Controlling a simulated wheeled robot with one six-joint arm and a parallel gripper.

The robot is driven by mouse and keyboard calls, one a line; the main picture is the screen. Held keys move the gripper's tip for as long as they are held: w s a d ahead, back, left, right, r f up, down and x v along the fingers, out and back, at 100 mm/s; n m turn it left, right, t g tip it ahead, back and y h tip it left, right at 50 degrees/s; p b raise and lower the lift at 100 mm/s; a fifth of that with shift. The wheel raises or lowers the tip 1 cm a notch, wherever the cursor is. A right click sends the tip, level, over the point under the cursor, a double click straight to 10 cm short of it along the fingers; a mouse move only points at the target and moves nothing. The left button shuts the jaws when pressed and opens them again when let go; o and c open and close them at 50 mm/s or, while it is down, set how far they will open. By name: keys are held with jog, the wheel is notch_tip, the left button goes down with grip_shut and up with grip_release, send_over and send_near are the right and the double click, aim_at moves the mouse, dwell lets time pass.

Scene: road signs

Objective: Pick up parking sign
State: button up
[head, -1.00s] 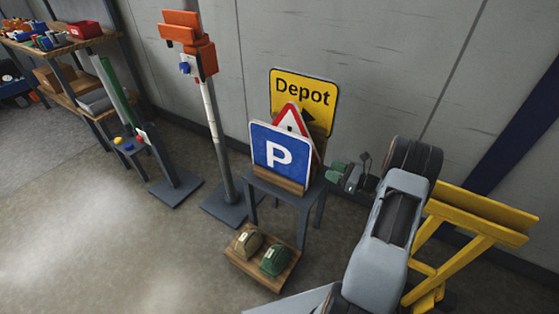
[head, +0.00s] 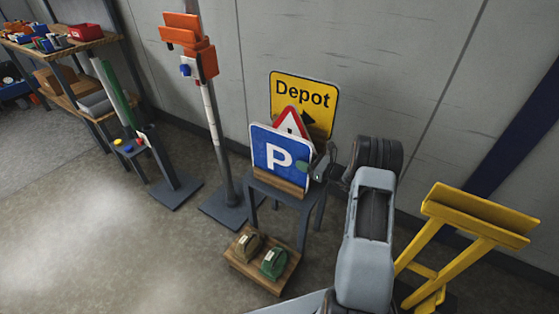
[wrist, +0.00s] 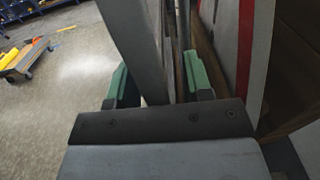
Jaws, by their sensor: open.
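The blue parking sign (head: 280,153) with a white P stands upright in a wooden holder on a small dark stand. A red-rimmed triangular sign (head: 291,118) and the yellow Depot sign (head: 302,95) stand behind it. My gripper (head: 322,163) is at the parking sign's right edge. In the wrist view its green fingers (wrist: 157,78) are open, with a grey upright panel, apparently the parking sign edge-on, between them. The triangular sign (wrist: 238,45) is just right of the right finger. I cannot tell whether either finger touches the sign.
A yellow trestle (head: 470,230) stands right of my arm. A low wooden board (head: 281,279) with two rounded items lies before the stand. An orange-topped post (head: 212,120) stands left.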

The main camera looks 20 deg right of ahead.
jog(key=shift+w+a, duration=0.25)
jog(key=shift+w, duration=0.05)
grip_shut()
dwell(0.3)
jog(key=shift+r, duration=0.1)
